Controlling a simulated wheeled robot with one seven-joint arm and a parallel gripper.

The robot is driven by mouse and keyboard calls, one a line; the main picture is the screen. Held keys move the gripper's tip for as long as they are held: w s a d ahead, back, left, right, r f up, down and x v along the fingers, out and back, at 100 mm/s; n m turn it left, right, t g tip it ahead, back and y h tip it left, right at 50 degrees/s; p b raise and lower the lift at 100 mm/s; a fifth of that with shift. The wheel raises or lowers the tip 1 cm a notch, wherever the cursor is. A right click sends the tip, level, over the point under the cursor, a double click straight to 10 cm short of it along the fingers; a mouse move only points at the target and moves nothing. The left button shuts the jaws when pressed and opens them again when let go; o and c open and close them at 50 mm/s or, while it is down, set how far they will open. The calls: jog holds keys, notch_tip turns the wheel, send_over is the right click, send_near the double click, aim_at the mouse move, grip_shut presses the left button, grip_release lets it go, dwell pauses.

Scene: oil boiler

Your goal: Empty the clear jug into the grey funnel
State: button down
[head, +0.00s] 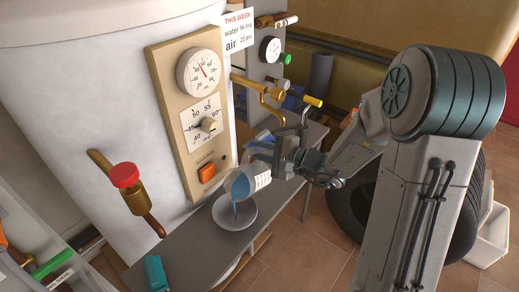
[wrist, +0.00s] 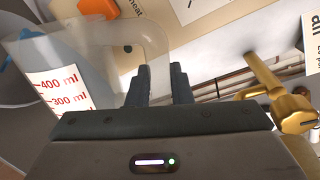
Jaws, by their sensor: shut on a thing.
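The clear jug (head: 243,184) holds blue liquid and is tipped to the left over the grey funnel (head: 235,210). A blue stream runs from its lip into the funnel's bowl. My gripper (head: 270,157) is shut on the jug's handle, to the right of the jug. In the wrist view the jug (wrist: 62,75) shows red 400 ml and 300 ml marks, and its clear handle passes between the dark fingers of my gripper (wrist: 160,85). How much liquid is left inside is hard to tell.
The funnel is at a narrow grey bench (head: 185,255) beside the white boiler (head: 90,100). A beige panel with a gauge (head: 198,73) and an orange switch (head: 207,172) is close behind the jug. A brass tap (head: 265,92) sticks out above my gripper. A teal object (head: 156,272) lies at the bench's near end.

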jog(key=shift+s+a+n+b, duration=0.2)
jog(key=shift+n+b, duration=0.1)
jog(key=shift+b, duration=0.5)
jog(key=shift+s+b, duration=0.15)
jog(key=shift+b, duration=0.15)
jog(key=shift+s+a+f+n+t+b, duration=0.1)
jog(key=shift+s+a+n+t+b, duration=0.2)
jog(key=shift+b, duration=0.5)
dwell(1.3)
jog(key=shift+s+a+n+h+b, duration=0.25)
jog(key=shift+n+h+b, duration=0.2)
jog(key=shift+b, duration=0.75)
dwell(1.9)
jog(key=shift+s+a+n+b, duration=0.1)
jog(key=shift+s+n+b, duration=0.15)
jog(key=shift+b, duration=0.4)
dwell(1.0)
